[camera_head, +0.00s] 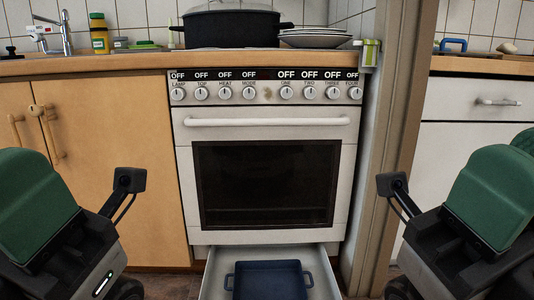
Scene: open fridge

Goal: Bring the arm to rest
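My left arm (48,225) comes in at the lower left, with a green cover, dark joints and a small black camera box on a thin bracket. My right arm (470,220) stands at the lower right in much the same pose, its own camera box turned inward. Neither arm touches the oven, the cabinets or the open drawer. The fingers of both grippers are out of sight, so I cannot see whether they hold anything.
A white oven (265,150) with a closed door stands ahead. Below it a drawer (214,275) is pulled out, holding a blue baking dish (268,280). A black pot (231,25) and stacked plates (314,39) are on top. A wooden cabinet (110,150) is left.

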